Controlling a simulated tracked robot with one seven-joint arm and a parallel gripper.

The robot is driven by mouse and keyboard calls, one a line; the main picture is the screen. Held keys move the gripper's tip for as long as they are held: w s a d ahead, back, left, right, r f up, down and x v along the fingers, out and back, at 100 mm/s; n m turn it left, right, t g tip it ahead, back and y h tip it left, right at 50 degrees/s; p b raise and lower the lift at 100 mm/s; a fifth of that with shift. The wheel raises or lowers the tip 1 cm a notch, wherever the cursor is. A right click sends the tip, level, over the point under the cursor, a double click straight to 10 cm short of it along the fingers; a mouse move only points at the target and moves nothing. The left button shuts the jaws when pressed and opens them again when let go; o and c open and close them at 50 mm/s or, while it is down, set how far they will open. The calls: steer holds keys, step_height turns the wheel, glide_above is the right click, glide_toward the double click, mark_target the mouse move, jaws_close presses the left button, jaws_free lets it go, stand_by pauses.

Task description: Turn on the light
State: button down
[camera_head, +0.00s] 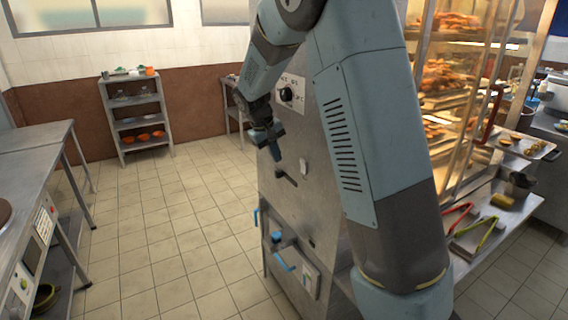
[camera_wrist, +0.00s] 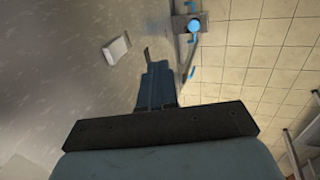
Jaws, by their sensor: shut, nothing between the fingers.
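My gripper (camera_head: 275,152) is shut and empty, pointing down beside the front of a tall steel cabinet (camera_head: 318,215). In the wrist view its closed fingers (camera_wrist: 156,75) stand close to the grey metal face. A small pale block (camera_head: 304,167), possibly a switch, sits on the cabinet front to the right of the fingertips. A similar pale block (camera_wrist: 116,49) shows left of the fingers in the wrist view, apart from them. A dark slot or lever (camera_head: 286,177) lies just below the gripper. No lamp is clearly identifiable as the task's light.
Below are a blue-handled valve (camera_head: 277,237) and a blue handle (camera_head: 284,262). A lit glass food case (camera_head: 455,90) stands right, with tongs (camera_head: 478,232) on a shelf. The tiled floor (camera_head: 180,225) at left is clear.

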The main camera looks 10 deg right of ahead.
steer(key=shift+a+v, duration=0.25)
steer(key=shift+v, duration=1.25)
steer(key=shift+s+f, duration=0.1)
steer(key=s+d+r+m+t+y, duration=0.1)
steer(key=s+d+r, duration=0.2)
steer(key=s+r, duration=0.35)
steer(key=s+d+r+m+t+y, duration=0.15)
steer(key=s+d+r, duration=0.25)
steer(key=s, duration=0.6)
steer(key=s+d+t+y, duration=0.1)
steer(key=s+t, duration=0.1)
steer(key=s, duration=1.6)
steer(key=shift+s+r+m, duration=0.25)
steer(key=shift+s+m, duration=0.1)
steer(key=shift+m, duration=0.1)
steer(key=shift+d, duration=0.1)
